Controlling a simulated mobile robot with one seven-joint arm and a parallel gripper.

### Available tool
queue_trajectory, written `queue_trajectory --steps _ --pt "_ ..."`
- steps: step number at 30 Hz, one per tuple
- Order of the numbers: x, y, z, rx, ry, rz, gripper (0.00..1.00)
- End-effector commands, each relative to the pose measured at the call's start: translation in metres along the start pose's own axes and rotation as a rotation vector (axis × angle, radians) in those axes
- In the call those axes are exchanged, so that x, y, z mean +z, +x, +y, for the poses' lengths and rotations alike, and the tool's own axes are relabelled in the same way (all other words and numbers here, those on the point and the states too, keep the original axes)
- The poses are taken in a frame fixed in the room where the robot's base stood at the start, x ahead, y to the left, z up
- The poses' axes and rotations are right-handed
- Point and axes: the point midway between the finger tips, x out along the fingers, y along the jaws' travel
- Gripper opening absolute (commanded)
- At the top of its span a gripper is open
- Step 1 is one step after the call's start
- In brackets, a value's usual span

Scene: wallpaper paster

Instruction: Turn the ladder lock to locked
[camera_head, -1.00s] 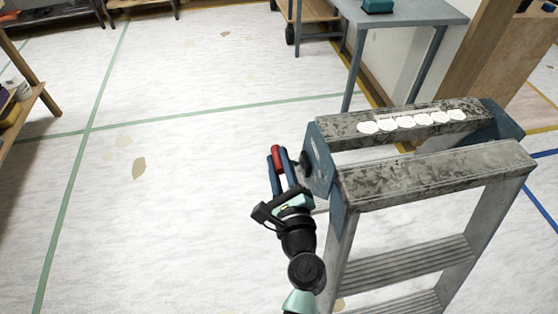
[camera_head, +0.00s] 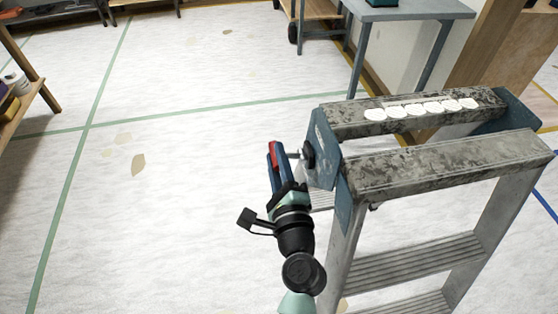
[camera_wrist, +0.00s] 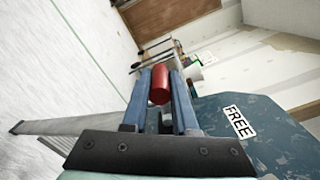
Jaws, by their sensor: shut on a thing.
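The grey stepladder (camera_head: 440,172) stands at the right in the head view, with a blue side plate (camera_head: 323,150) at its top left. A black round knob (camera_head: 308,154) sits on that plate, and the lock's red handle (camera_head: 274,150) is to its left. My gripper (camera_head: 279,152) is shut on the red handle, beside the plate. In the wrist view the red handle (camera_wrist: 160,85) is between the two blue fingers of my gripper (camera_wrist: 160,78). The plate in the wrist view (camera_wrist: 225,112) bears a white label reading "FREE" (camera_wrist: 239,121). The fingers hide part of the lock.
A blue-grey table (camera_head: 410,12) stands behind the ladder. A wooden shelf (camera_head: 25,100) is at the left edge. White round pieces (camera_head: 420,108) lie in a row on the ladder's rear top bar. The floor left of the ladder is clear.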

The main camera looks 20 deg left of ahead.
Motion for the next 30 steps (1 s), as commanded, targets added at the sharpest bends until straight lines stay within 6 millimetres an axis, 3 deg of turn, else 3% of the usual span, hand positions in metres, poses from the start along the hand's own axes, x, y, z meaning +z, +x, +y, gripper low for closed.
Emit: queue_trajectory --steps 3,18,30 --pt "-0.005 0.0 0.011 0.0 -0.111 0.0 0.0" --pt "-0.02 0.0 0.031 0.0 -0.564 0.0 0.0" --pt "-0.028 0.0 0.036 0.003 -0.774 0.0 0.0"
